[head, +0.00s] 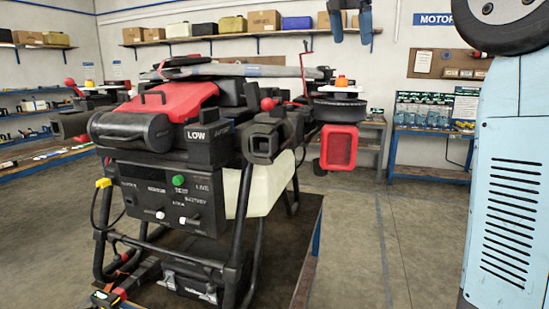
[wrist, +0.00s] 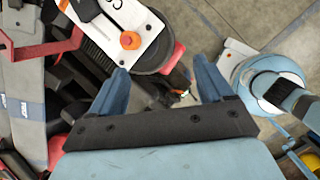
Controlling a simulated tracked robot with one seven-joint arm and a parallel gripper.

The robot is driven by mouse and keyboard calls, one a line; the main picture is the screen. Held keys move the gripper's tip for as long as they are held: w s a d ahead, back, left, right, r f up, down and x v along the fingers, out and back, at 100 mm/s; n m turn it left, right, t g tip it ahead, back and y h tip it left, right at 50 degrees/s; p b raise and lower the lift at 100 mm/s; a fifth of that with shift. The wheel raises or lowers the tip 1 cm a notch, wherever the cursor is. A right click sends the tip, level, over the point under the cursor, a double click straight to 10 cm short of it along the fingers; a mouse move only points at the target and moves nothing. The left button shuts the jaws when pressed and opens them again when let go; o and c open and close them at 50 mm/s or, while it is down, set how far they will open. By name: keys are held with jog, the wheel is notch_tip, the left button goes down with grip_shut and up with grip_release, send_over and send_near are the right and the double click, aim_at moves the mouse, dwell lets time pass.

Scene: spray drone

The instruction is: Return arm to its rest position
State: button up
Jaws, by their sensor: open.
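My gripper (wrist: 157,92) shows in the wrist view with its two blue fingers spread and nothing between them. Its fingertips also show at the top of the head view (head: 350,20), high above the drone. The spray drone (head: 190,130) stands on a dark bench in the head view, with a red top cover, a black front panel and a pale tank. In the wrist view, parts of the drone, including a grey folded arm (wrist: 25,90) and a white plate with an orange knob (wrist: 130,40), lie below my gripper.
The bench (head: 312,240) under the drone has its edge at the middle of the head view. A wall shelf (head: 240,37) with boxes runs along the back. A blue rack (head: 430,145) stands at the back right. Bare floor (head: 400,240) lies right of the bench.

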jog(key=s+d+f+m+t+y, duration=0.1)
jog(key=s+d+f+m, duration=0.1)
jog(key=s+f+m, duration=1)
jog(key=s+d+f+m+y, duration=0.2)
jog(key=s+d+f+m, duration=0.1)
jog(key=s+f+m, duration=0.9)
jog(key=s+f, duration=0.5)
jog(key=f, duration=0.5)
jog(key=shift+s+f+m+t, duration=0.15)
jog(key=shift+f+m+t, duration=0.15)
jog(key=shift+t, duration=0.1)
